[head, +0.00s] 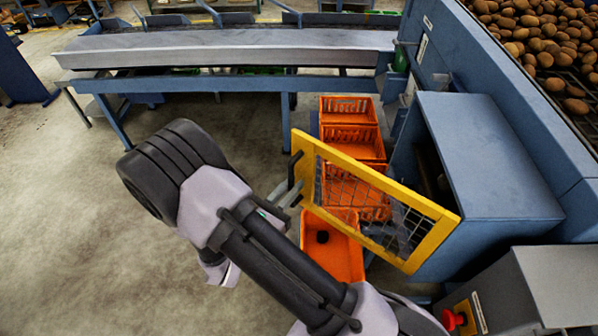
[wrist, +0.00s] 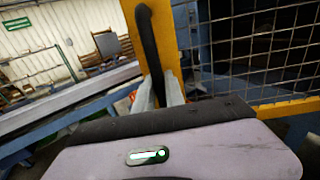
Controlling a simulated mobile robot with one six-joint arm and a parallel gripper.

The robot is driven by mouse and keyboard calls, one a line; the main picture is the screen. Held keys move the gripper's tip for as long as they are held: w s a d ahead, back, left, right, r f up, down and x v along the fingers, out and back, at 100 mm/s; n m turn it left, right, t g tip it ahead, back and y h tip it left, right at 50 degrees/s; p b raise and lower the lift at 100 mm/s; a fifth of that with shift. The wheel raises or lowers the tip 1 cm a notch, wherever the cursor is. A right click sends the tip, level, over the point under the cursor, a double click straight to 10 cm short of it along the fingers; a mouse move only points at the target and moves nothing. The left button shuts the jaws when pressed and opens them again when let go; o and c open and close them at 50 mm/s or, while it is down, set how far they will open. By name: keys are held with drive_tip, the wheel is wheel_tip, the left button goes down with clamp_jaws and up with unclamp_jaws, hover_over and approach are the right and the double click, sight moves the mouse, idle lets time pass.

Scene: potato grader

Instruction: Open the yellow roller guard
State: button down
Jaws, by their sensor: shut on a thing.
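The yellow roller guard (head: 378,176) is a yellow frame with wire mesh. In the head view it stands swung out from the blue housing (head: 490,160), with a dark opening showing behind it. Its black bar handle (wrist: 149,45) is on the frame's left upright. My gripper (head: 292,193) is at this handle. In the wrist view my gripper (wrist: 160,90) has its two fingers closed around the handle's lower part. The yellow upright and mesh fill the right of that view. The guard's hinge side is not clear to me.
Several orange crates (head: 347,104) stand in a row on the floor behind and below the guard. A grey box with a red button (head: 449,318) is at bottom right. A long conveyor (head: 230,48) crosses the back. The floor at left (head: 60,200) is clear.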

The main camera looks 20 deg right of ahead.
drive_tip(key=s+a+t, duration=0.1)
drive_tip(key=s+a, duration=0.5)
drive_tip(key=s, duration=0.4)
drive_tip(key=s+a+n+t+y, duration=0.1)
drive_tip(key=s+a, duration=0.5)
drive_tip(key=s, duration=0.4)
drive_tip(key=shift+a+n+y, duration=0.15)
drive_tip(key=shift+n+y, duration=0.15)
drive_tip(key=c, duration=1.4)
unclamp_jaws()
